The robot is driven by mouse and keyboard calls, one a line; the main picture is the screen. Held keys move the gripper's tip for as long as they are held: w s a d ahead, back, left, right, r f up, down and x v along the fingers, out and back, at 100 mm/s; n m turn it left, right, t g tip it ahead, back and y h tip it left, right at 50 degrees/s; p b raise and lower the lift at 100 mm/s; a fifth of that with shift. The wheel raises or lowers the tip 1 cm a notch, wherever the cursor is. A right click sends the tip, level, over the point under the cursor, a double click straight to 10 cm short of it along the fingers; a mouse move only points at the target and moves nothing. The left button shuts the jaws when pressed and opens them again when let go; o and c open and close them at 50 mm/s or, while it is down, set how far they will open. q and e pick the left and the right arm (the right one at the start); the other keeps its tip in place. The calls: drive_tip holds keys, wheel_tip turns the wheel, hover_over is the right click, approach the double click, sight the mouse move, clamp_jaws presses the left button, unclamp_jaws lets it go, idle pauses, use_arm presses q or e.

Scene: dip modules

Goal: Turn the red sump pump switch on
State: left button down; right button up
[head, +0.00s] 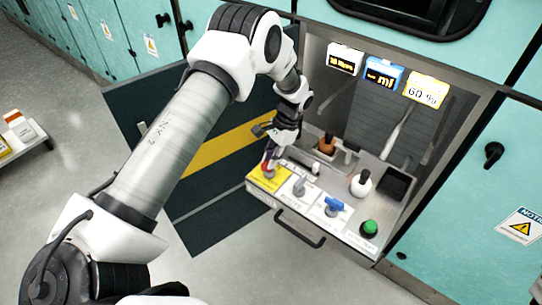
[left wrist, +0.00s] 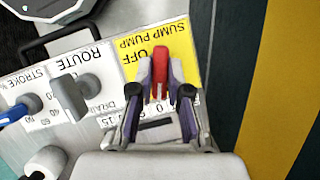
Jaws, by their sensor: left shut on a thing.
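The red sump pump switch (left wrist: 160,70) sits on a yellow label (left wrist: 182,40) marked SUMP PUMP and OFF, upside down in the left wrist view. In the head view the yellow label (head: 266,183) is at the left end of the white panel. My left gripper (left wrist: 159,92) is shut on the red switch handle, one finger on each side. The word ON is not readable. My right gripper is not in view.
A grey route knob (head: 299,187), a blue stroke knob (head: 333,206) and a green button (head: 369,228) stand along the same panel. A black drawer handle (head: 299,232) juts out in front. An open dark door (head: 200,200) with a yellow stripe is close on the left.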

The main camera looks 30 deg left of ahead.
use_arm(q)
drive_tip(key=shift+a+n+h, duration=0.1)
drive_tip(key=shift+n+h, duration=0.6)
drive_tip(key=shift+n, duration=1)
drive_tip(key=c, duration=1.1)
unclamp_jaws()
drive_tip(key=v, duration=1.2)
drive_tip(key=shift+w+f, duration=0.1)
drive_tip(key=shift+w, duration=0.1)
